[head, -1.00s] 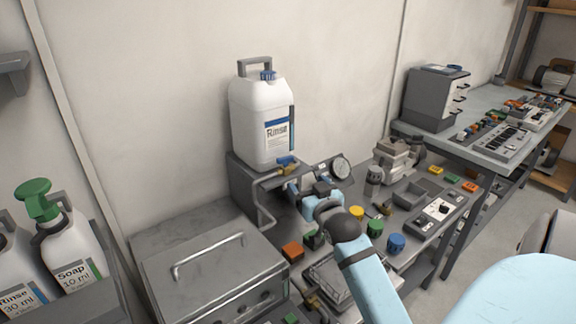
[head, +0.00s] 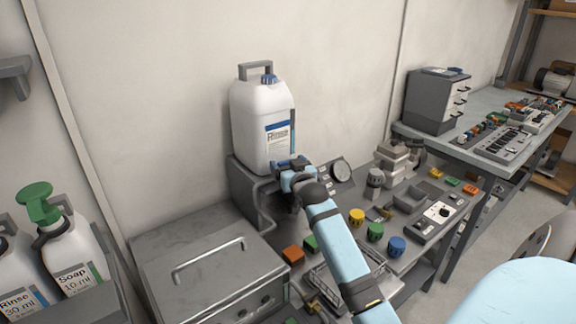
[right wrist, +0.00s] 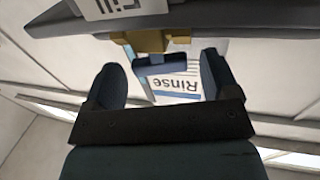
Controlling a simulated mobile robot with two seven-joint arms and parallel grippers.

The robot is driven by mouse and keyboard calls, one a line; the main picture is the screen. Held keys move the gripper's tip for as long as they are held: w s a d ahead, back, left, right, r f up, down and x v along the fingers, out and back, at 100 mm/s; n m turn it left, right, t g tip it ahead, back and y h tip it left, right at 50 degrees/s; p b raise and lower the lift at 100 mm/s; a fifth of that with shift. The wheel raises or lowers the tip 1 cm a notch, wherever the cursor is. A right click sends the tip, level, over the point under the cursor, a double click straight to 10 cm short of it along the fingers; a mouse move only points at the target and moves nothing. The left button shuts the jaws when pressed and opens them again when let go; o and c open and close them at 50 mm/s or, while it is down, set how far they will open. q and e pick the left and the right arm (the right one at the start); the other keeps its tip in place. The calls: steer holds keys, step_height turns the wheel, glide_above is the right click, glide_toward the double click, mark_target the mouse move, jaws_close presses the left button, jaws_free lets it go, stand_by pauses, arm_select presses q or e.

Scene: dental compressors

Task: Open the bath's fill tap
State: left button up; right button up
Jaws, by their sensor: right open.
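The fill tap has a brass body (right wrist: 148,41) and a dark blue handle (right wrist: 160,64), seen below a "Fill" label (right wrist: 120,7) in the right wrist view. My right gripper (right wrist: 164,75) is open, with one finger on each side of the blue handle and gaps visible between. In the head view my right gripper (head: 288,172) is at the tap, in front of the foot of the white Rinse canister (head: 262,112), and largely hides the tap. My left gripper is not in view.
The canister stands on a grey raised shelf (head: 240,178). A lidded grey bath (head: 205,260) is at lower left. Yellow, green and blue caps (head: 375,231) stand on the bench near my forearm.

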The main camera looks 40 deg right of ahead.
steer(key=c, duration=0.9)
steer(key=shift+d+r+n+t+y+p, duration=0.2)
steer(key=shift+r+n+t+y+p, duration=0.1)
steer(key=shift+n+y+p, duration=0.25)
steer(key=shift+s+f+n+y, duration=0.1)
steer(key=shift+n+y, duration=0.15)
steer(key=shift+y, duration=0.2)
steer(key=shift+d+n+t+y, duration=0.1)
steer(key=shift+n+t+y, duration=0.2)
steer(key=shift+n+y, duration=0.7)
steer(key=shift+f+y, duration=0.1)
steer(key=shift+y, duration=0.3)
steer(key=shift+m, duration=0.3)
steer(key=o, duration=0.9)
